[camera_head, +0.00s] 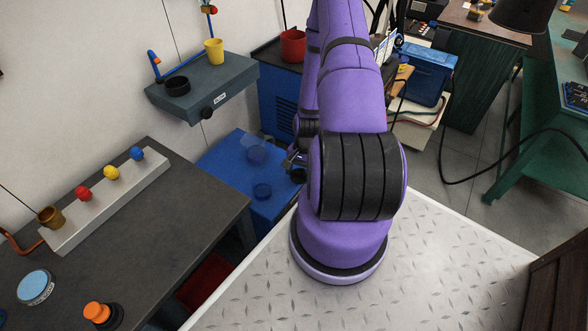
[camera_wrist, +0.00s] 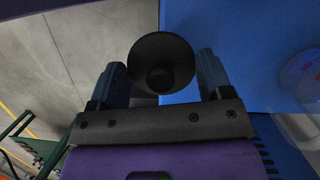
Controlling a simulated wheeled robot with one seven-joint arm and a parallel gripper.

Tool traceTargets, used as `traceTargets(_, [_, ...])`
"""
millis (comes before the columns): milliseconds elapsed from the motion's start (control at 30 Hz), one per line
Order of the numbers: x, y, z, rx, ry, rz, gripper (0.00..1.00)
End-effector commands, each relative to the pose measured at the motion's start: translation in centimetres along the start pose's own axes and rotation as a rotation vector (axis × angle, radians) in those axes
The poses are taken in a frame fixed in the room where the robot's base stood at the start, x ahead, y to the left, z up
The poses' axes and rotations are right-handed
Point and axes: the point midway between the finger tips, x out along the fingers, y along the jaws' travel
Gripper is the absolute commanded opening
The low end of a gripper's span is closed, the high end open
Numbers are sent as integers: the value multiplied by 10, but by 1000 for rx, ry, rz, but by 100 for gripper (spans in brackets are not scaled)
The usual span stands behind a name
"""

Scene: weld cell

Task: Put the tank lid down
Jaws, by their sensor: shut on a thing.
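My gripper (camera_wrist: 160,64) is shut on a dark round piece, which I take to be the tank lid (camera_wrist: 176,50). It shows in the wrist view between the two blue-grey fingers, with a darker round knob or hollow at its middle. In the head view my gripper (camera_head: 292,163) shows only as a small dark part left of my purple arm, and the lid cannot be made out there. In the wrist view the lid overlaps the left edge of a blue surface (camera_wrist: 235,55). I cannot tell the height between them.
A dark table (camera_head: 170,220) with coloured knobs stands left. A grey wall shelf (camera_head: 215,88) with a yellow cup hangs above. A blue toolbox (camera_head: 425,72) is behind right.

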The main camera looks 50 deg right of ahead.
Motion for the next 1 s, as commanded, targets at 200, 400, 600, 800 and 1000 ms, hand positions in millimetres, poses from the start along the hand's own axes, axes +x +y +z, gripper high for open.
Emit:
traceTargets(200, [-3, -27, -24, -1, 1, -1, 50])
traceTargets(400, [-4, -35, -31, 0, 1, -1, 50])
traceTargets(600, [14, -38, -39, 1, -2, 1, 50])
traceTargets(800, [30, -38, -44, 1, -1, 0, 50])
traceTargets(1000, [30, -38, -44, 1, 0, 0, 50])
